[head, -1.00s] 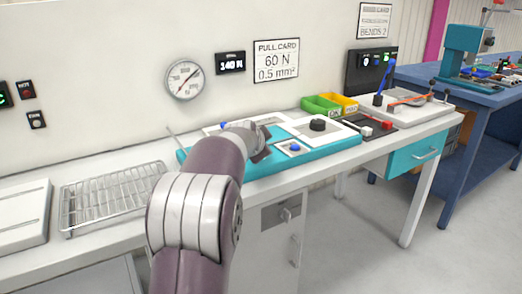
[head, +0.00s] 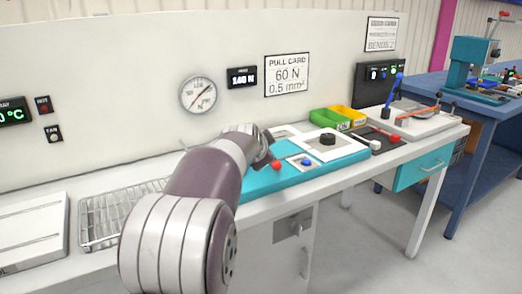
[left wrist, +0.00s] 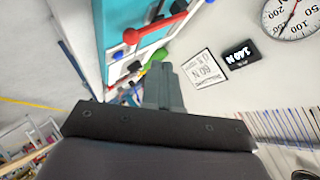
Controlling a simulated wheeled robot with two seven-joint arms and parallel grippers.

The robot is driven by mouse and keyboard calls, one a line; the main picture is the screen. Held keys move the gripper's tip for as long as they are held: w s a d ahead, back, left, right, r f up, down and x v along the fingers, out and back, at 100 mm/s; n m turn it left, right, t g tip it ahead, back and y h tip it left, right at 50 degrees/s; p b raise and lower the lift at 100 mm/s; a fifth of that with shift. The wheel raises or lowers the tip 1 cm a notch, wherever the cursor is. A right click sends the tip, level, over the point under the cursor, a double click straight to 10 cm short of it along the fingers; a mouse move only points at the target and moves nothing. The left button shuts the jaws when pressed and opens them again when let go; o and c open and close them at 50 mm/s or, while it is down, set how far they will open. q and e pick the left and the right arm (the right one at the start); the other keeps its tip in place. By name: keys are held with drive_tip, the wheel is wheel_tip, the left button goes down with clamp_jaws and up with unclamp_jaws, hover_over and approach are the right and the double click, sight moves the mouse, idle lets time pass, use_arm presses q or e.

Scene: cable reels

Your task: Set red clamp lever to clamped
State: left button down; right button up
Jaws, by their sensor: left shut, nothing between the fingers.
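The red clamp lever shows in the left wrist view as a red bar (left wrist: 160,27) with a round red knob at its end, above the teal base (left wrist: 115,12). In the head view a red knob (head: 276,165) shows at the front of the teal base (head: 262,184), just below my left gripper; the rest of that lever is hidden by my arm. My left gripper (head: 268,152) is over the base's left part. In the left wrist view its fingers (left wrist: 166,75) are shut and empty, pointing toward the lever; I cannot tell whether they touch it. My right gripper is not in view.
A blue knob (head: 307,162) and a black knob (head: 327,139) stand on the base. To the right are green (head: 328,120) and yellow (head: 347,114) bins, another red-handled lever (head: 386,136) and an upright blue lever (head: 393,90). A wire rack (head: 105,218) lies left.

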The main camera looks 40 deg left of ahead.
use_arm(q)
drive_tip(key=v, duration=0.3)
drive_tip(key=shift+s+d+r, duration=0.1)
drive_tip(key=shift+s+d, duration=0.05)
drive_tip(key=shift+s, duration=0.2)
drive_tip(key=s+d+f+n+g+h, duration=0.2)
drive_tip(key=s+d+f+n, duration=0.25)
drive_tip(key=f, duration=0.45)
drive_tip(key=s+d+f+n+g+h, duration=0.1)
drive_tip(key=s+d+f+n+g, duration=0.3)
drive_tip(key=f, duration=0.5)
drive_tip(key=s+d+f+m+g+h, duration=0.2)
drive_tip(key=s+d+f+m+g, duration=0.1)
drive_tip(key=s+d+f, duration=0.85)
drive_tip(key=d+r+p, duration=0.1)
drive_tip(key=r+p, duration=1.1)
drive_tip(key=w+d+r+p, duration=0.1)
drive_tip(key=d+r+p, duration=0.1)
drive_tip(key=r+p, duration=0.9)
drive_tip(key=shift+w+d+r+m+p, duration=0.15)
drive_tip(key=shift+w+r+m+p, duration=0.2)
drive_tip(key=shift+r, duration=0.55)
